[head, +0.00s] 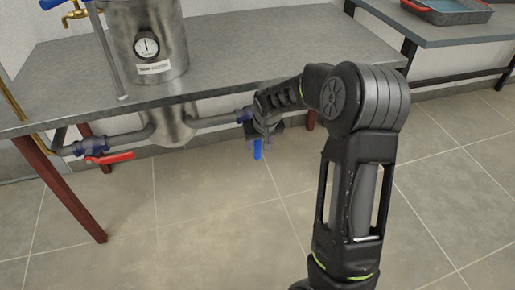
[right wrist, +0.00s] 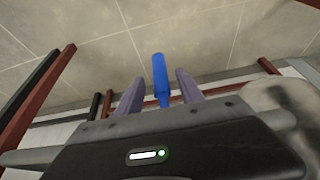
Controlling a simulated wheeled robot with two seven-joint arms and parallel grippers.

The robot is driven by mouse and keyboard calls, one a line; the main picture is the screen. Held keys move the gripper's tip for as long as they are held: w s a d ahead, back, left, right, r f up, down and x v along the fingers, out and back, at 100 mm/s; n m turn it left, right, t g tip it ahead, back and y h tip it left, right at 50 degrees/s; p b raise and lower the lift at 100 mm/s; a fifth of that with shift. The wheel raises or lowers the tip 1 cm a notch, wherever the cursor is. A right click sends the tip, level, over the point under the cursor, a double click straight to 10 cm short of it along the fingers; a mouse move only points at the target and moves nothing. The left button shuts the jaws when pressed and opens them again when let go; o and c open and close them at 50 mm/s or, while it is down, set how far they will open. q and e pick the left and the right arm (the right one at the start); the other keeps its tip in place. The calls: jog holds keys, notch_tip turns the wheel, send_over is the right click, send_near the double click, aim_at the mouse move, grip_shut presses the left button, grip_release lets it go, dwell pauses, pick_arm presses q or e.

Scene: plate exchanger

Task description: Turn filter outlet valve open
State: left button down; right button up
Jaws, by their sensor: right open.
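A metal filter vessel (head: 167,40) with a round gauge and a small label stands through the table, with a pipe leaving each side below. On the right pipe is a valve body (head: 243,114), partly hidden by my right gripper (head: 265,139). Its blue lever (head: 257,150) hangs down just below the gripper. In the right wrist view the blue lever (right wrist: 160,75) stands between the two spread fingers of the gripper (right wrist: 158,88), with gaps on both sides. On the left pipe is another valve with a red lever (head: 110,158) lying roughly along the pipe. My left gripper is out of view.
The grey tabletop (head: 260,60) lies above the pipes, on dark red legs (head: 72,190). A brass tap (head: 76,15) with a blue handle is at upper left. A second table holds a tray (head: 447,16) at upper right. The tiled floor below is clear.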

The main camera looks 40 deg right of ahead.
aim_at(258, 143)
jog(key=x, duration=0.3)
jog(key=shift+w+f+b, duration=0.1)
jog(key=shift+f+b, duration=0.2)
jog(key=shift+b, duration=0.1)
jog(key=shift+c, duration=0.2)
grip_shut()
dwell(0.9)
